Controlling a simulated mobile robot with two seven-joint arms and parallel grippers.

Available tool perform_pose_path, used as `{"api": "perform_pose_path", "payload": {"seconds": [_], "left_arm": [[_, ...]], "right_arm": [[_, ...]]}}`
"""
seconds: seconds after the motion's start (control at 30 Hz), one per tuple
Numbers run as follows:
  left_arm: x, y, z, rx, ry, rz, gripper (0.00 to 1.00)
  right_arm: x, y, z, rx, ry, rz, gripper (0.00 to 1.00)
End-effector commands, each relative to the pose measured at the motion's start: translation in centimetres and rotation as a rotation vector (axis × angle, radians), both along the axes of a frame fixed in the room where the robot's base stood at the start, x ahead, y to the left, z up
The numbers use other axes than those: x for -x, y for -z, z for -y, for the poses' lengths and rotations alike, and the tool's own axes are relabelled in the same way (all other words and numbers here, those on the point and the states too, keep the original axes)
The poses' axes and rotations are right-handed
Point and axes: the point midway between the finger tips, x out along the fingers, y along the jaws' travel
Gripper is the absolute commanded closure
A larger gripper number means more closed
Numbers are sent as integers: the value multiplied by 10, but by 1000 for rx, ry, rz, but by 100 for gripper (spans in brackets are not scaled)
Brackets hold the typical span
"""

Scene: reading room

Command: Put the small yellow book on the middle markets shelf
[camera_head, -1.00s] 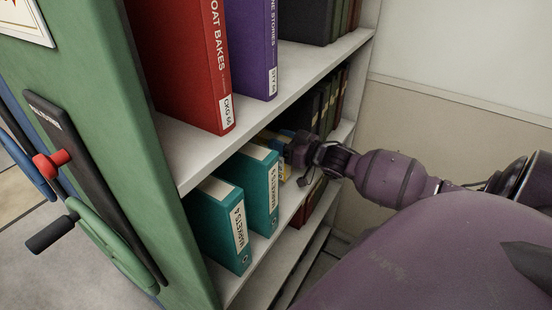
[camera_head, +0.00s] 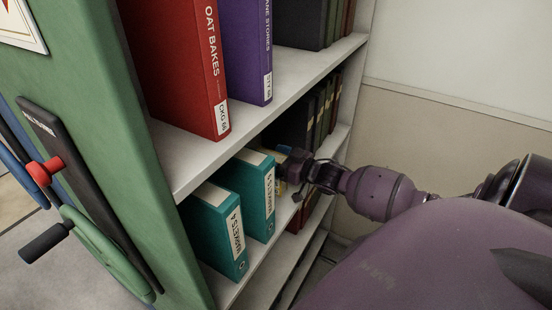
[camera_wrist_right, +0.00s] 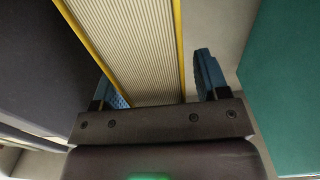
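The small yellow book (camera_wrist_right: 135,45) fills the upper middle of the right wrist view, its pale page edges facing me between two yellow cover edges. My right gripper (camera_wrist_right: 160,85) has its blue fingers on either side of it. A clear gap shows between the book and the right finger; the left finger is close to or touching the book. In the head view my right gripper (camera_head: 284,166) reaches into the middle shelf (camera_head: 262,262), just beyond two teal markets binders (camera_head: 222,232). Only a bit of yellow shows there, mostly hidden. My left gripper is out of view.
A teal surface (camera_wrist_right: 285,90) stands right of the fingers, and a dark one (camera_wrist_right: 45,70) left. The upper shelf (camera_head: 190,158) with a red book (camera_head: 180,70) and purple book (camera_head: 247,50) overhangs the arm. Dark books (camera_head: 318,108) stand deeper along the shelf.

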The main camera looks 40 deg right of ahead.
Motion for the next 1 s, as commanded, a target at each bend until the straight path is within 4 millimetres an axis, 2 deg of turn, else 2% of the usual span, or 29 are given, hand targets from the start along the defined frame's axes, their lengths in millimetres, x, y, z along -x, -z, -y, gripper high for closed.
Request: {"api": "perform_pose_path", "payload": {"seconds": [0.27,0.37,1.0], "left_arm": [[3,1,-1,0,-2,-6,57],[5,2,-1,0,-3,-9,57],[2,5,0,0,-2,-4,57]], "right_arm": [[0,-2,0,0,0,0,32],[7,-1,2,0,0,-1,32],[97,-1,28,0,1,-2,32]]}}
